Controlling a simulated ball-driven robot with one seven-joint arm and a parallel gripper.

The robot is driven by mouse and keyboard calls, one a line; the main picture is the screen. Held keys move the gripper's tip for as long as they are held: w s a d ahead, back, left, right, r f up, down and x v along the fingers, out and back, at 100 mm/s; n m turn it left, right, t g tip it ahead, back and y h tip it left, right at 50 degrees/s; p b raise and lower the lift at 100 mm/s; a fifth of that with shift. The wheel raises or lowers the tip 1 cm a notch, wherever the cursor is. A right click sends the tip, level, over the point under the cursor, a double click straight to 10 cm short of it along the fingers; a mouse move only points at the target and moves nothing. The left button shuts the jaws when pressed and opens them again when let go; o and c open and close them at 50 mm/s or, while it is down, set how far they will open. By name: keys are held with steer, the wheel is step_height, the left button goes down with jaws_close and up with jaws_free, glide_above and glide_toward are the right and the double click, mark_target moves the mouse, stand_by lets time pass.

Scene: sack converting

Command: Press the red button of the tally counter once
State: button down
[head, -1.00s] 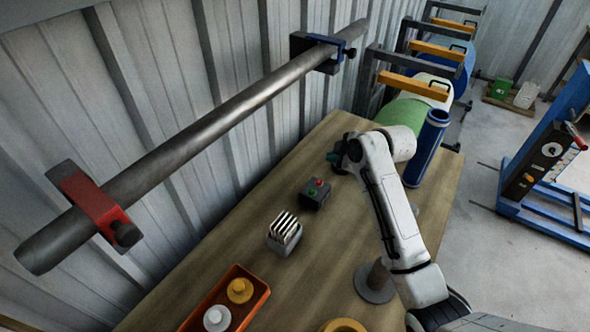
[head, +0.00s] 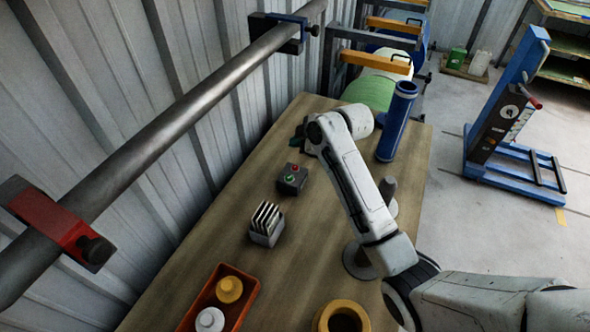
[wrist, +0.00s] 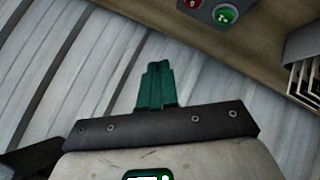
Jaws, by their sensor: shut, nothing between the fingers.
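The tally counter (head: 291,180) is a small dark box on the wooden table, with a red button (head: 294,169) and a green button (head: 289,178) on top. My gripper (wrist: 158,66) has teal fingers, shut together and empty. In the head view, my gripper (head: 299,137) is beyond the counter, apart from it, partly hidden by my arm.
A holder with upright plates (head: 267,224) stands nearer than the counter. An orange tray (head: 243,298) holds a yellow and a white piece. A yellow ring (head: 343,306), a grey post on a disc (head: 354,264) and a blue tube (head: 396,120) stand around. A corrugated wall (head: 130,75) borders the table.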

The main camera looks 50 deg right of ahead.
mark_target(297, 169)
step_height(297, 169, down, 7)
steer(key=b, duration=0.4)
steer(key=shift+r, duration=0.1)
steer(key=shift+b, duration=0.3)
stand_by(1.5)
steer(key=shift+f, duration=0.35)
steer(key=shift+f+b, duration=0.35)
steer(key=shift+f, duration=0.1)
stand_by(0.8)
steer(key=shift+r, duration=0.1)
steer(key=shift+r+p, duration=0.75)
steer(key=shift+r, duration=0.05)
step_height(297, 169, up, 5)
steer(key=p, duration=0.4)
